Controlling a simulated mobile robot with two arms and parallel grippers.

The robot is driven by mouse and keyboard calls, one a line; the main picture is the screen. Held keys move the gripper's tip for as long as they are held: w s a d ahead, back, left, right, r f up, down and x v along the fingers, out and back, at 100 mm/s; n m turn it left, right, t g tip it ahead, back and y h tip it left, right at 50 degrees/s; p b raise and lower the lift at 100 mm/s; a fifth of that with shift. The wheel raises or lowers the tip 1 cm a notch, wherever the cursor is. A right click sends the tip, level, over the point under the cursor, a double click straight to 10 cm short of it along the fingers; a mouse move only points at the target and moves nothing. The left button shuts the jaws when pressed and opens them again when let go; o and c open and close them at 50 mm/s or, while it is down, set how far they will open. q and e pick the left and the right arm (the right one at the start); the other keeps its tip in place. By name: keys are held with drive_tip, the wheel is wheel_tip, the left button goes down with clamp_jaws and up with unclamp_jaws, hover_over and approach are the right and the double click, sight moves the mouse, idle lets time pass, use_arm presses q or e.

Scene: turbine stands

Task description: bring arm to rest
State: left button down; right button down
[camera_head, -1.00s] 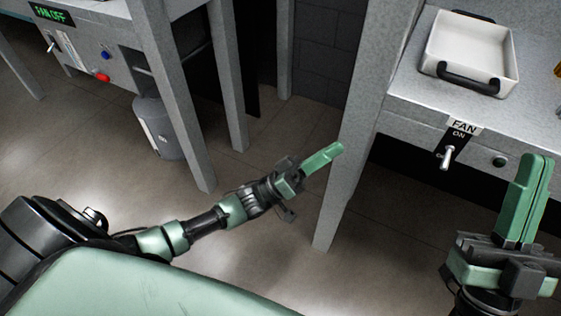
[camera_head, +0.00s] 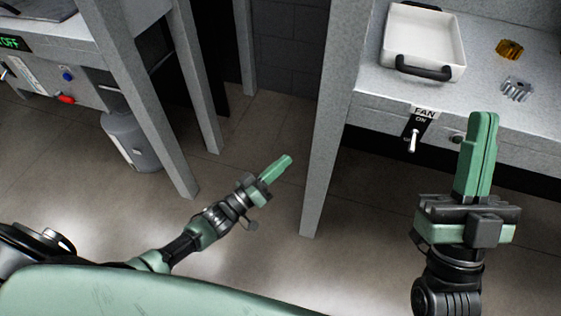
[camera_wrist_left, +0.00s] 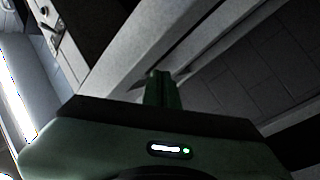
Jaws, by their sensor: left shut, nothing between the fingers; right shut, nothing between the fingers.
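My left gripper (camera_head: 277,168) shows in the middle of the head view, green fingers together and empty. It hangs over the floor, left of a grey stand leg, and touches nothing that I can see. In the left wrist view its closed green fingers (camera_wrist_left: 162,90) point towards grey stand parts. My right gripper (camera_head: 481,150) stands at the right of the head view with its green fingers together, pointing up in the picture. It appears in front of the right stand's front edge, with nothing held.
The right stand (camera_head: 375,95) bears a white tray (camera_head: 424,38) with black handles, an orange part (camera_head: 509,49), a grey metal part (camera_head: 517,88) and a FAN switch (camera_head: 413,140). A left stand (camera_head: 40,49) has buttons and a grey canister (camera_head: 130,141) below. Floor between is clear.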

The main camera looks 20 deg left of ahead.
idle(0.4)
